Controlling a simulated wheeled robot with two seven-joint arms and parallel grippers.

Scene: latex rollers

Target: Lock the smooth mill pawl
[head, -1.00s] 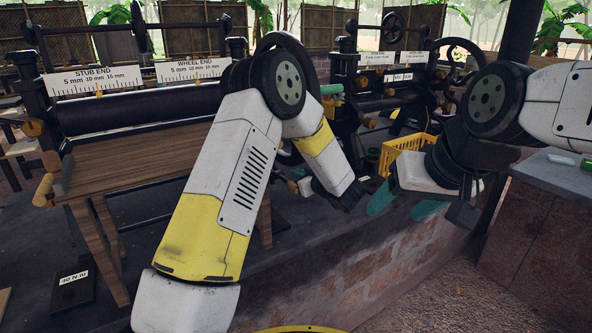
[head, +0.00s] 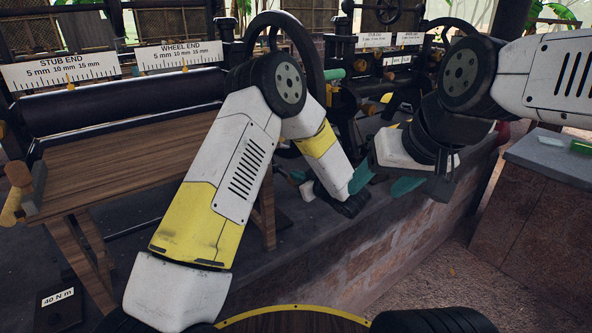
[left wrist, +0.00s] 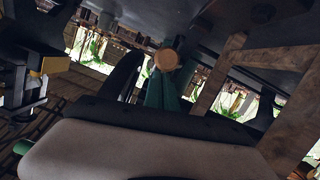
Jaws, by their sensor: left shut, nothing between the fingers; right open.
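Two roller mills stand on the stone plinth. The near mill (head: 120,108) has a long dark roller and a wooden board in front; the far mill (head: 385,70) is partly hidden behind my arms. I cannot tell which is the smooth one, and I cannot pick out a pawl. My left gripper is hidden behind its wrist in the head view. In the left wrist view my left gripper (left wrist: 165,92) has its teal fingers shut and empty, with a round wooden knob (left wrist: 167,60) at or just beyond the tips; contact is unclear. My right gripper (head: 383,183) is open, low before the far mill.
White scale plates (head: 60,71) marked STUB END and WHEEL END top the near mill. A block marked 40 N m (head: 58,300) lies at lower left. A grey-topped counter (head: 555,158) stands at right. The floor (head: 440,270) between plinth and counter looks clear.

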